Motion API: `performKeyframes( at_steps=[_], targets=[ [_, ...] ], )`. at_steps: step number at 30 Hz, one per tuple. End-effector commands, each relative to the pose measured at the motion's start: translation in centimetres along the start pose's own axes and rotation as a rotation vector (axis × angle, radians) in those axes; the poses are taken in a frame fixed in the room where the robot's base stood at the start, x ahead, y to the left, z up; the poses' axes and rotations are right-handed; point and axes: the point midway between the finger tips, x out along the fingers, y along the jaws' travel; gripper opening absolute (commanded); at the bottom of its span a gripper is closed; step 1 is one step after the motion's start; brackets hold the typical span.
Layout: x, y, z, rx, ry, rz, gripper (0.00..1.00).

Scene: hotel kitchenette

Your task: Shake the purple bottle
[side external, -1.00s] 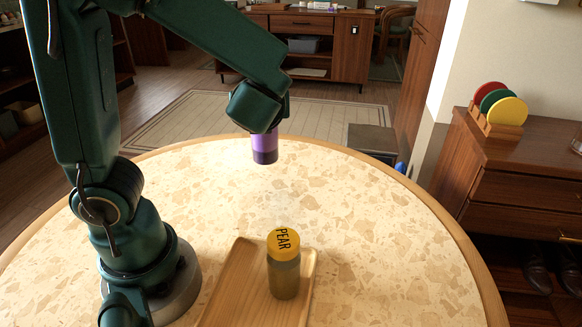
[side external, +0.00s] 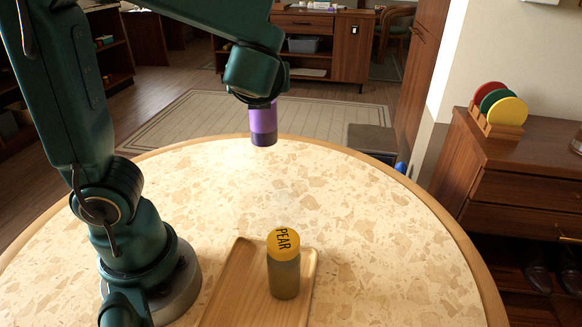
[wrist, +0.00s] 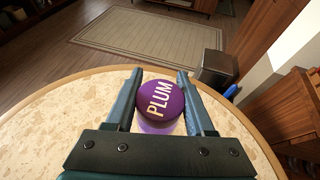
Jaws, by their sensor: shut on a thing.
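The purple bottle (side external: 263,124) hangs upright below my wrist, raised above the far part of the round table. In the wrist view its purple cap (wrist: 160,101) reads "PLUM". My gripper (wrist: 158,100) is shut on the bottle, one finger on each side of it. In the side view the fingers are mostly hidden behind the wrist. A second bottle with a yellow cap (side external: 283,243) marked "PEAR" stands upright on the wooden tray (side external: 235,285) near the front of the table.
The speckled round table top (side external: 380,230) is clear apart from the tray and the yellow-capped bottle. A cabinet (side external: 520,180) on the right holds a rack of coloured discs (side external: 497,108). A grey bin (side external: 372,140) stands beyond the table.

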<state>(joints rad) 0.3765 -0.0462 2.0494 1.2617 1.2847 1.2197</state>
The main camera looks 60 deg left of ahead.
Motion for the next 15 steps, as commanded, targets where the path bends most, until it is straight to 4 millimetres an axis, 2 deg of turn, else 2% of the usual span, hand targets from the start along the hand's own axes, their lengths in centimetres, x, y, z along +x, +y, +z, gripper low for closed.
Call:
performKeyframes(
  at_steps=[1,3,4,7,9,10,12,13,15],
  targets=[
    [-1.0,0.0,2.6,-0.031,-0.006,-0.008,0.00],
    [-1.4,0.1,3.6,-0.018,-0.002,-0.004,0.00],
    [-1.2,0.1,3.1,-0.007,-0.001,-0.001,0.00],
    [0.4,0.1,-1.0,0.016,0.002,0.004,0.00],
    [0.7,0.0,-1.6,0.000,0.000,0.000,0.00],
    [0.4,0.0,-0.9,-0.012,-0.003,-0.003,0.00],
    [-0.8,0.0,2.2,-0.032,-0.006,-0.008,0.00],
    [-1.2,0.0,3.1,-0.029,-0.005,-0.008,0.00],
    [-1.3,0.1,3.3,-0.011,-0.002,-0.003,0.00]
  ],
)
